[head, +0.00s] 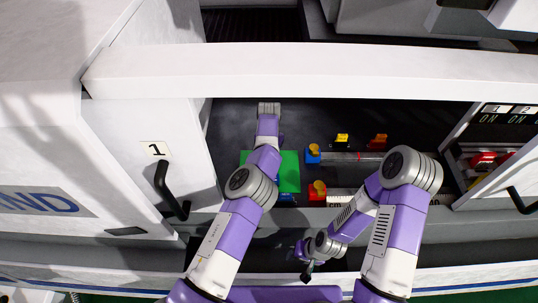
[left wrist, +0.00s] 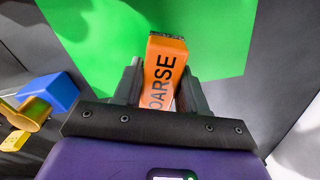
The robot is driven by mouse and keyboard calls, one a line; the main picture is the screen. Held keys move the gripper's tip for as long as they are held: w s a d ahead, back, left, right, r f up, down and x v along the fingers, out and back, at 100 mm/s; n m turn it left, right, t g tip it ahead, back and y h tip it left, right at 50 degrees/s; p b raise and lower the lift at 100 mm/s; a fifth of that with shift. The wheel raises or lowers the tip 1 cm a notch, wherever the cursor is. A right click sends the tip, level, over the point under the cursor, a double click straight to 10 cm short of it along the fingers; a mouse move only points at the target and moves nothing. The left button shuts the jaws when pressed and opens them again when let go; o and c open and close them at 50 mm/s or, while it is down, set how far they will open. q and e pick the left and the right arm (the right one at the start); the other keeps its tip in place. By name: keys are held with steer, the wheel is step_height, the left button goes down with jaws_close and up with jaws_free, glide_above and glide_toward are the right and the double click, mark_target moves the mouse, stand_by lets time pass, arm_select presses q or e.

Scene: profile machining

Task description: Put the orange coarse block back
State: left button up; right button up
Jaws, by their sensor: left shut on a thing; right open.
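The orange coarse block (left wrist: 164,62), with black lettering partly covered, is in the left wrist view between the fingers of my left gripper (left wrist: 163,80). The gripper is shut on it. The block is over a flat green sheet (left wrist: 90,35); I cannot tell whether it touches it. In the head view my left arm reaches into the machine over the green sheet (head: 290,172), and its fingers and the block are hidden. My right gripper (head: 307,271) is open and empty, low in the head view, outside the machine's front edge.
A blue piece with a yellow knob (head: 313,153) and a red piece with an orange knob (head: 318,190) stand right of the sheet. Rails run rightward from there. A cabinet door with a black handle (head: 170,190) is at left. A white beam (head: 300,70) crosses above the opening.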

arm_select(q)
steer(key=shift+f, duration=0.8)
steer(key=o, duration=1.1)
steer(key=shift+f, duration=0.15)
step_height(320, 180, up, 12)
steer(key=shift+r+p, duration=0.2)
steer(key=shift+p, duration=0.25)
steer(key=shift+f, duration=0.15)
